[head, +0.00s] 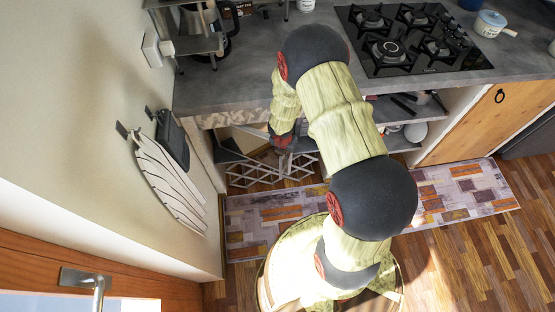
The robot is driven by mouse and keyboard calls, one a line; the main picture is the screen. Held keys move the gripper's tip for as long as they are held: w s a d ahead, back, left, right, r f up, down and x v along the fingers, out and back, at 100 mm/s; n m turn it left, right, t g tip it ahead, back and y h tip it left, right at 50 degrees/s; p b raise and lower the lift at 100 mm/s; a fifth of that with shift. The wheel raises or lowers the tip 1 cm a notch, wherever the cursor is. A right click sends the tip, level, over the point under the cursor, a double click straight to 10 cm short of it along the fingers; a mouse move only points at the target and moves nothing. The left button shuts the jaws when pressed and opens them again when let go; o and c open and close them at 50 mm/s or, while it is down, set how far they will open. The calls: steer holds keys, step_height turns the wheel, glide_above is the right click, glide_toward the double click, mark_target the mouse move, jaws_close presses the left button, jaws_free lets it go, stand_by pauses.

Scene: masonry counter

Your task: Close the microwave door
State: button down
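I cannot make out a microwave or its door in the head view. My gripper (283,146) is at the end of my arm, which bends over the counter's front edge and points down. It is small and partly hidden, so I cannot tell whether its fingers are open or shut. It is in front of the open shelves under the counter, just above a pale lattice rack (262,171) in the picture. I cannot tell whether they touch.
The grey counter (237,88) carries a black gas hob (412,67), a white pot (490,23) and a metal shelf rack (197,46) at left. A patterned rug (462,194) lies on the floor. Boards hang on the left wall (168,185). The wood floor at right is clear.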

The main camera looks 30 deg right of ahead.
steer(key=shift+w+d+n+p, duration=0.25)
steer(key=shift+w+d+p, duration=0.1)
steer(key=shift+w+d, duration=0.3)
steer(key=shift+w+d+n+p, duration=0.3)
steer(key=shift+w+d, duration=0.1)
steer(key=shift+d, duration=0.4)
steer(key=shift+r, duration=0.1)
